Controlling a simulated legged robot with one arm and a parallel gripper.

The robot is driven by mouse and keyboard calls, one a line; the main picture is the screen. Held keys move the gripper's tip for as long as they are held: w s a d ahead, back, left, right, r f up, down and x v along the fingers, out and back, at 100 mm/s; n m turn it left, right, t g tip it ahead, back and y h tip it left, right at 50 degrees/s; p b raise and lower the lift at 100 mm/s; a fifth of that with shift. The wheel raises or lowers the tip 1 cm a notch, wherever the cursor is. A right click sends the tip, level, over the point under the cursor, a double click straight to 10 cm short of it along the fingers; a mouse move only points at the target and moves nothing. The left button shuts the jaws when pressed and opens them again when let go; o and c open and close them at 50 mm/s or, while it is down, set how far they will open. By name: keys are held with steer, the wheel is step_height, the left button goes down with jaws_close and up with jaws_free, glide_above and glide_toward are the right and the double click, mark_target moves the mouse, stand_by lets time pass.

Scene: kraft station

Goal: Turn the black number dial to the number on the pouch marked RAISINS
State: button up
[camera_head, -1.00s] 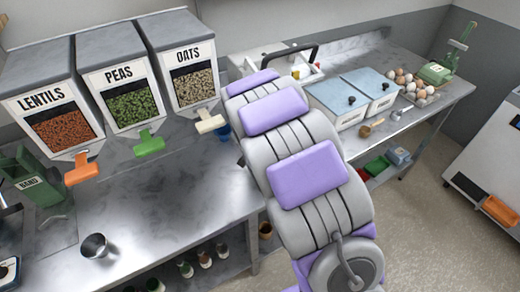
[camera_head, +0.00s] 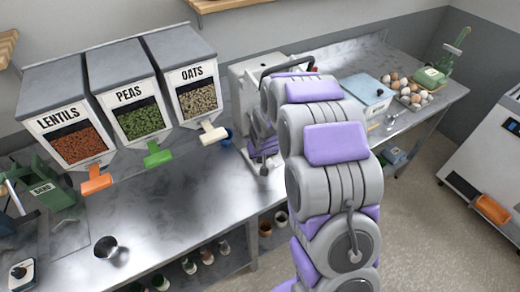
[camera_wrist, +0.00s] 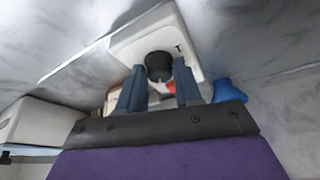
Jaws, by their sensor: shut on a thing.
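In the wrist view, the black dial (camera_wrist: 159,66) sits on the pale face of a white unit (camera_wrist: 125,50). A small dark mark shows to the right of the dial. My gripper (camera_wrist: 160,72) has one blue-grey finger on each side of the dial and is shut on it. No number can be read on the dial or around it. In the head view, the white unit (camera_head: 247,75) stands against the back wall, and its dial is hidden. I see no pouch marked RAISINS in either view.
Bins marked LENTILS (camera_head: 65,125), PEAS (camera_head: 125,100) and OATS (camera_head: 190,80) stand to the left. A blue item (camera_head: 228,136) lies near the unit. A blue-lidded box (camera_head: 365,92) and eggs (camera_head: 408,88) are to the right.

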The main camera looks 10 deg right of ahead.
steer(key=n+p, duration=0.1)
steer(key=n+y, duration=0.1)
steer(key=n+p, duration=0.1)
steer(key=shift+w+d+r+n+p, duration=0.1)
steer(key=shift+w+r+n+p, duration=0.15)
steer(key=shift+n+p, duration=0.1)
steer(key=shift+f+n+y, duration=0.15)
steer(key=shift+n+y, duration=0.45)
steer(key=shift+n, duration=0.55)
steer(key=n+b, duration=0.1)
steer(key=n+g+b, duration=0.1)
steer(key=n+y+b, duration=0.1)
steer(key=shift+d+f+n+b, duration=0.1)
steer(key=shift+f+n+b, duration=0.15)
steer(key=shift+n+b, duration=0.15)
steer(key=shift+d+r+n+g+y+b, duration=0.15)
steer(key=shift+n+g+y+b, duration=0.2)
steer(key=shift+n+b, duration=0.65)
steer(key=shift+r, duration=0.1)
steer(key=o, duration=1)
